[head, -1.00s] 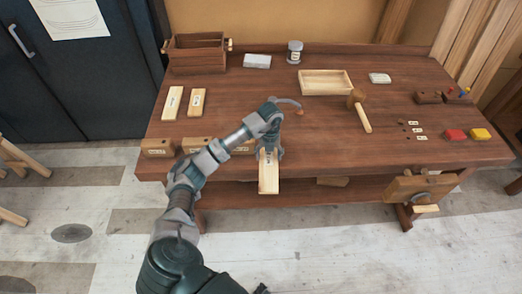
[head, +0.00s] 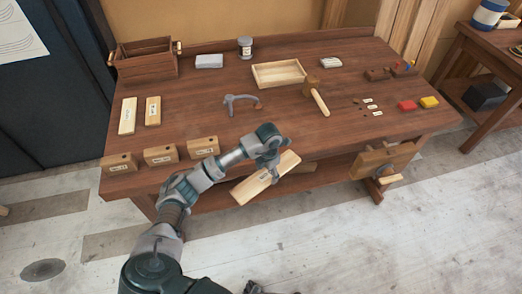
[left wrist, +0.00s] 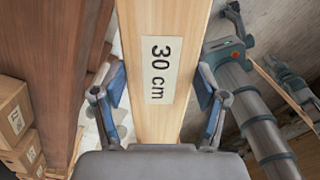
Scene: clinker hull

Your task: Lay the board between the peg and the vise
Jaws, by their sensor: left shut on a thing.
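My left gripper (head: 270,172) is shut on a pale board (head: 249,189), which it holds in front of the bench's front edge, slanting up to the right. The wooden vise (head: 372,163) is on the bench front at the right, apart from the board. A short wooden piece (head: 305,168) shows under the front edge, left of the vise; I cannot tell whether it is the peg. My right gripper is not clearly shown.
Three labelled wooden blocks (head: 160,155) stand along the bench's front left. A hooked tool (head: 240,101), a mallet (head: 319,99) and a shallow tray (head: 279,74) lie on the bench.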

